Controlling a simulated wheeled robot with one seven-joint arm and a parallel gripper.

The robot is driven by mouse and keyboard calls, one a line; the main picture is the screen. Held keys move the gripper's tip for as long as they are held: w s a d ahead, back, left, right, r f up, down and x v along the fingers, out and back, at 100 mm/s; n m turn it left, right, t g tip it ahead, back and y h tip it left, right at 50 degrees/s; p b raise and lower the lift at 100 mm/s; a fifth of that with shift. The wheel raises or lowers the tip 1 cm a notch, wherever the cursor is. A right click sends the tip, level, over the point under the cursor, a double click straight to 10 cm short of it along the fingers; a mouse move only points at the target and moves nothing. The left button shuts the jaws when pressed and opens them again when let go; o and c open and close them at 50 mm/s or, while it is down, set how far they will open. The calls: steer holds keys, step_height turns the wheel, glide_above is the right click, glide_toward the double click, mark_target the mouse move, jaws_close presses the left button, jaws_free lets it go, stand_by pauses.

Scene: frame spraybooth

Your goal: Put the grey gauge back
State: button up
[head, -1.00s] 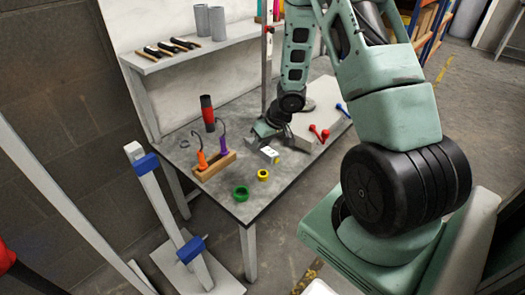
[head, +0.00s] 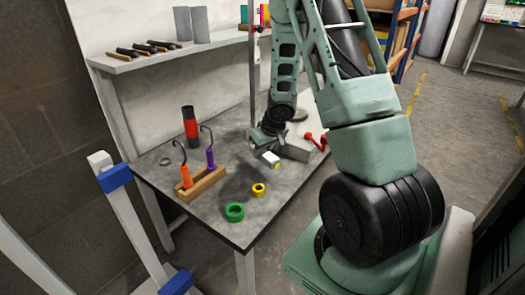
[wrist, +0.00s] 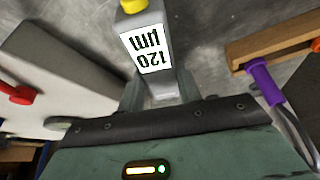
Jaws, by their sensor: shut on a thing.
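The grey gauge (wrist: 159,78) is a small grey block with a white label reading "120 µm" and a yellow end. My gripper (wrist: 162,92) is shut on its near end, one finger on each side, in the wrist view. In the head view my gripper (head: 262,143) is low over the workbench, and the gauge's white face (head: 270,159) shows just below it. I cannot tell whether the gauge touches the bench top.
A pale grey block (head: 297,150) with red-handled pieces (head: 310,138) lies right of my gripper. A wooden rack (head: 203,184) with orange and purple hooked tools stands left.

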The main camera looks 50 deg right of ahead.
mark_target(263, 171)
steer(key=shift+f+b, duration=2)
steer(key=shift+f, duration=0.7)
steer(key=o, duration=1.1)
steer(key=shift+o, duration=0.2)
steer(key=shift+r, duration=0.1)
steer(key=p+v, duration=1.1)
steer(key=v, duration=0.6)
steer(key=shift+r, duration=0.15)
steer(key=shift+s, duration=0.1)
